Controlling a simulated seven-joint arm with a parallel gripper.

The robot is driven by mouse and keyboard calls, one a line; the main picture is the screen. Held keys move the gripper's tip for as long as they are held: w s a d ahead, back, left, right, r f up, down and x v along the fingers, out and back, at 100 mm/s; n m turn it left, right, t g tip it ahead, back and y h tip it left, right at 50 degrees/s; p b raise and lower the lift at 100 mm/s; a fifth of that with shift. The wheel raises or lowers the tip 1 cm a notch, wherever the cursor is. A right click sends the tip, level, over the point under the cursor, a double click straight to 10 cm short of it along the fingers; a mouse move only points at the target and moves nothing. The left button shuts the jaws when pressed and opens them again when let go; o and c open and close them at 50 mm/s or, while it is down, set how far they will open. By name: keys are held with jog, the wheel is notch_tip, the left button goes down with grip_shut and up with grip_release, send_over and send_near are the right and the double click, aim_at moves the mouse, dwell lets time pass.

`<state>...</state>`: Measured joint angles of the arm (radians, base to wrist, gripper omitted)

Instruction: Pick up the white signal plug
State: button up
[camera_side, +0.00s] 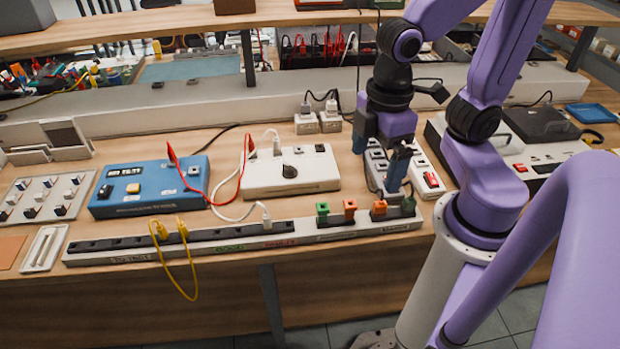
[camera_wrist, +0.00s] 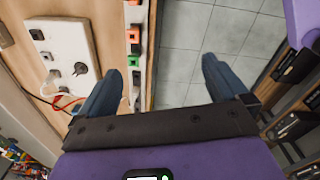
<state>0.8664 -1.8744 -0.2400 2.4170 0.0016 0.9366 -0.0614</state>
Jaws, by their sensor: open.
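A white plug (camera_side: 266,217) stands upright in the long socket rail (camera_side: 150,257) near the bench's front edge. Its white lead loops back toward the white box (camera_side: 290,175), where another white plug (camera_side: 276,147) stands. Which one is the signal plug is not marked. My gripper (camera_side: 379,150) is open and empty, to the right of both plugs, above a grey power strip. In the wrist view its two blue fingers (camera_wrist: 158,75) are spread wide over the front edge, with floor between them. The white box (camera_wrist: 62,60) lies left of them there; the plug is not clear.
Green and orange plugs (camera_side: 350,209) stand in the rail's right end, close to my gripper. A blue box (camera_side: 150,187) with red leads and yellow plugs (camera_side: 170,231) with a hanging cable are further left. A shelf (camera_side: 180,22) overhangs the back.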

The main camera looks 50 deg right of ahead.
jog(key=shift+s+d+f, duration=0.2)
jog(key=shift+s+d, duration=0.05)
jog(key=shift+s, duration=0.4)
jog(key=shift+s+d+f, duration=0.15)
jog(key=shift+s+d, duration=0.1)
jog(key=shift+s, duration=0.35)
jog(key=shift+c, duration=0.9)
jog(key=shift+s+d+f, duration=0.1)
jog(key=shift+s, duration=0.1)
jog(key=c, duration=0.8)
